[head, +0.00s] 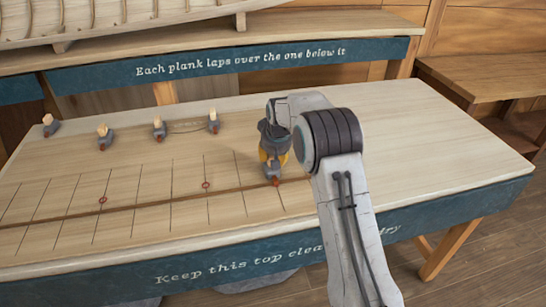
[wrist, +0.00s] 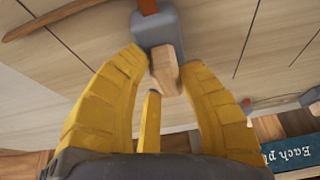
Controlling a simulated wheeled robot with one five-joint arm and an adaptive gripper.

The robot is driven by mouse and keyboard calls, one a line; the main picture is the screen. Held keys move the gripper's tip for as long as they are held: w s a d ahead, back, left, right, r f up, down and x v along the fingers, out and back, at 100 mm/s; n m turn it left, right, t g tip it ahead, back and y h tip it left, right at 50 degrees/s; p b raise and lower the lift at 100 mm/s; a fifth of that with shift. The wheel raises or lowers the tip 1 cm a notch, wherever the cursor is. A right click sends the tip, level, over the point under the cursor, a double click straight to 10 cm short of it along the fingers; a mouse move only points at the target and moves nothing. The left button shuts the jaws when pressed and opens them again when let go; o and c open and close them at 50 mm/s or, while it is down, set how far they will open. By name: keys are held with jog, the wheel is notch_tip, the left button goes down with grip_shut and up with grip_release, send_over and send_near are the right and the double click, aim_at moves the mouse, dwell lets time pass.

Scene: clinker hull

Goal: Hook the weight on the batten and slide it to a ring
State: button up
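My gripper (head: 270,165) has yellow fingers. In the wrist view the fingertips (wrist: 165,64) close on both sides of the pale wooden handle of a grey weight (wrist: 160,27). The weight stands at or just above the tabletop, its red front (head: 276,182) over the line of the batten. The batten (head: 140,206) is a thin brown strip running across the table; its tapered end (wrist: 45,22) shows in the wrist view. I cannot tell whether the hook sits on the batten. Two red rings mark the top, a near one (head: 206,184) and a farther left one (head: 102,200).
Several similar weights stand along the back left, such as one (head: 214,121) and another (head: 104,137). A thin loop or cord (head: 185,126) lies between two of them. The tabletop right of my arm (head: 430,140) is bare. A bench (head: 480,80) stands at the back right.

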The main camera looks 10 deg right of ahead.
jog(key=o, duration=0.4)
jog(key=shift+o, duration=0.2)
jog(key=shift+s+f, duration=0.1)
jog(key=v, duration=1.2)
notch_tip(320, 180, up, 7)
jog(key=p, duration=0.6)
send_over(277, 176)
jog(key=shift+s+a, duration=0.15)
jog(key=shift+s, duration=0.25)
